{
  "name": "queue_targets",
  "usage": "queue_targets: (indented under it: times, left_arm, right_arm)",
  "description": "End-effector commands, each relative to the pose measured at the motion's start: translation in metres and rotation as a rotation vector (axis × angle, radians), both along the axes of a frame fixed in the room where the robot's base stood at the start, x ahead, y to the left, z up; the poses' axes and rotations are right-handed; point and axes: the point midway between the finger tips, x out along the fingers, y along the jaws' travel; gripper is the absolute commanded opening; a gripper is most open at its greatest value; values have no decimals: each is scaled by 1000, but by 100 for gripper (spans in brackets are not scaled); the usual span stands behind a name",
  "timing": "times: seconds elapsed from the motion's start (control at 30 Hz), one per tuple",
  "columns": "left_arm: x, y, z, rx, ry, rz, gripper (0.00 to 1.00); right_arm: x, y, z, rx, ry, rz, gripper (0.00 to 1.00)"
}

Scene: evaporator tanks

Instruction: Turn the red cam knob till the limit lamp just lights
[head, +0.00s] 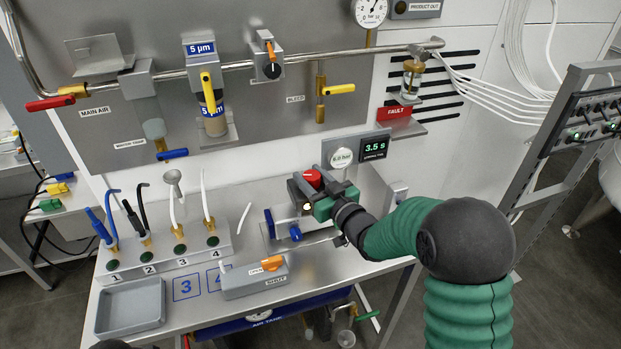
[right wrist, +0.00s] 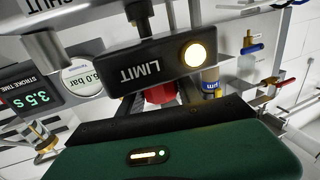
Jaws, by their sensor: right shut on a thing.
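The red cam knob (head: 312,177) is on the bench fixture below the stroke time display. My right gripper (head: 317,188) is at the knob, shut on it, its fingers largely hidden by its own body in the head view. In the right wrist view, part of the red knob (right wrist: 160,95) shows behind the black LIMIT box (right wrist: 150,66). The round limit lamp (right wrist: 196,54) on that box glows bright yellow-white, so it is lit. My left gripper is not in view.
The stroke time display (head: 374,147) reads 3.5 s, beside a round gauge (head: 341,158) reading about 6.0 bar. A manifold with numbered ports (head: 170,256), a grey tray (head: 130,307) and a box with an orange switch (head: 254,278) stand left of the fixture.

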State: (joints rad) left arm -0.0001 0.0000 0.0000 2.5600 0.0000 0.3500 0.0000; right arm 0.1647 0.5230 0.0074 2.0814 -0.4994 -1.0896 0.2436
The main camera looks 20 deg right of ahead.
Motion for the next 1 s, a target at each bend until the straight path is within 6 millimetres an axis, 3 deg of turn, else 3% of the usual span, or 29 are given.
queue_targets:
  times: [0.3, 0.33, 0.5, 0.83, 1.0]
  left_arm:
    - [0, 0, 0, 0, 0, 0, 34]
    - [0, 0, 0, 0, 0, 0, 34]
    - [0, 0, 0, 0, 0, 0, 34]
    - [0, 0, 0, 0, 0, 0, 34]
    - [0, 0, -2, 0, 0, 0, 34]
  right_arm:
    - [0, -1, 0, 0, 2, 15, 1]
    - [0, -1, 0, 0, 2, 15, 42]
    - [0, -1, 0, 0, 2, 14, 63]
    - [-3, -2, 0, -1, 2, 14, 63]
    - [-31, -11, -1, 0, 2, 11, 63]
